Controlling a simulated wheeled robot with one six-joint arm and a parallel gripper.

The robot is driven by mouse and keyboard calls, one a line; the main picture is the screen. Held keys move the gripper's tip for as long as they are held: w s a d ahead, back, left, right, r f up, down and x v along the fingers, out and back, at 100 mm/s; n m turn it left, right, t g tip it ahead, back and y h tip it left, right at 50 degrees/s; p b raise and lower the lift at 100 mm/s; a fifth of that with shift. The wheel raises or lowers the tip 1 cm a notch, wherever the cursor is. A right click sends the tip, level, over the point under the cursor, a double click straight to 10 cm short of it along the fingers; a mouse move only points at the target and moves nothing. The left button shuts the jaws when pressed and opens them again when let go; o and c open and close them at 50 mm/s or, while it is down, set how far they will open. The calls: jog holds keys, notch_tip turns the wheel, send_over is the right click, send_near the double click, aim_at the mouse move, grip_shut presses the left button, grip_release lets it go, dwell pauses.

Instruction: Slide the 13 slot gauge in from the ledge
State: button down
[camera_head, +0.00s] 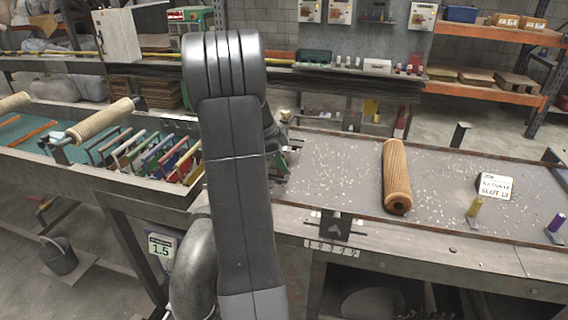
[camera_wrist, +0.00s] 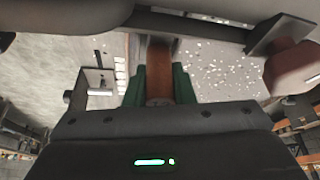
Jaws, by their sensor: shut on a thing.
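My gripper (camera_wrist: 159,88) shows in the wrist view with its two green fingers closed on a reddish-brown bar (camera_wrist: 159,62), which I take to be the slot gauge; no number is readable on it. In the head view my arm hides most of the gripper (camera_head: 278,163), which is at the left end of the grey speckled table (camera_head: 335,160).
A rack of several coloured gauges (camera_head: 160,155) is left of my arm. A dark bracket (camera_head: 335,226) sits on the table's front edge. A yellow peg (camera_head: 474,207) and a purple peg (camera_head: 556,223) stand at the right. The table between my arm and the tube is mostly clear.

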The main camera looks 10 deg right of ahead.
jog(key=shift+w+a, duration=0.2)
jog(key=shift+a, duration=0.3)
dwell(0.3)
jog(key=c, duration=1.1)
grip_release()
jog(key=shift+c, duration=0.2)
jog(key=b+v, duration=0.1)
jog(key=v, duration=1.2)
jog(key=shift+r, duration=0.45)
jog(key=p+x, duration=0.1)
jog(key=x, duration=1.2)
jog(key=shift+f, duration=0.4)
jog(key=shift+d, duration=0.2)
